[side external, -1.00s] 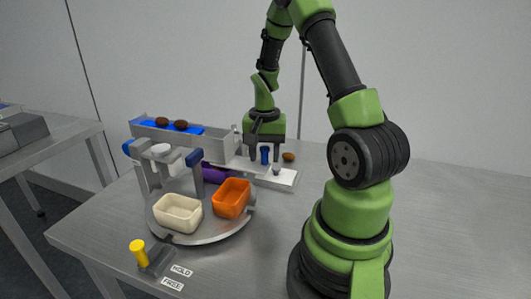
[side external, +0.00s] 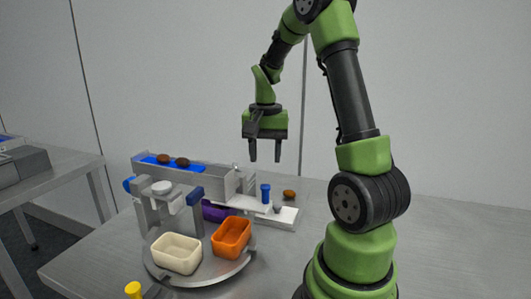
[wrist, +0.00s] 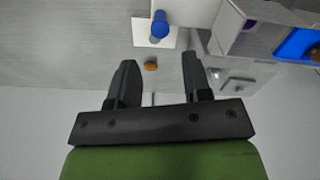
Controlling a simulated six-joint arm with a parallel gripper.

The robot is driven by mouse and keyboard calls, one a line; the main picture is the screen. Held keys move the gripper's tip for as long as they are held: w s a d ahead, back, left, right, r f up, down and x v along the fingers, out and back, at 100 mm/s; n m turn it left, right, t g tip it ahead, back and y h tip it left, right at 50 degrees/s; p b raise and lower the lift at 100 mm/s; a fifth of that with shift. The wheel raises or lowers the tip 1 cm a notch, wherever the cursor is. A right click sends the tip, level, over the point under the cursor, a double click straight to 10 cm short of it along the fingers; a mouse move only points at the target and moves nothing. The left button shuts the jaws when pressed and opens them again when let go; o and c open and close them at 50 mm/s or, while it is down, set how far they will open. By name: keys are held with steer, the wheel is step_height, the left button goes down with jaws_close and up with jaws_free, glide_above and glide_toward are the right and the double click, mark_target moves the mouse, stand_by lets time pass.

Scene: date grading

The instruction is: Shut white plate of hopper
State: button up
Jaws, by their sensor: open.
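The hopper (side external: 215,180) is a grey trough with a blue floor holding brown dates. The white plate (side external: 288,216) sticks out flat from its right end, with an upright blue peg (side external: 265,193) and a small grey knob (side external: 277,208). In the wrist view the white plate (wrist: 142,38) and blue peg (wrist: 159,27) are at the top, beyond the fingertips. My gripper (side external: 265,158) is open and empty, above the blue peg and apart from it. How far the plate covers the hopper outlet cannot be told.
A loose brown date (side external: 289,194) lies on the table behind the plate. A round turntable (side external: 205,278) carries a cream tray (side external: 177,253) and an orange tray (side external: 232,238). A yellow knob (side external: 133,290) is at the front left.

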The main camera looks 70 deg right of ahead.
mark_target(265, 186)
steer(key=m, duration=0.5)
steer(key=shift+r, duration=0.15)
steer(key=shift+f+m, duration=0.2)
steer(key=shift+m, duration=0.3)
step_height(265, 186, down, 10)
steer(key=shift+r, duration=0.25)
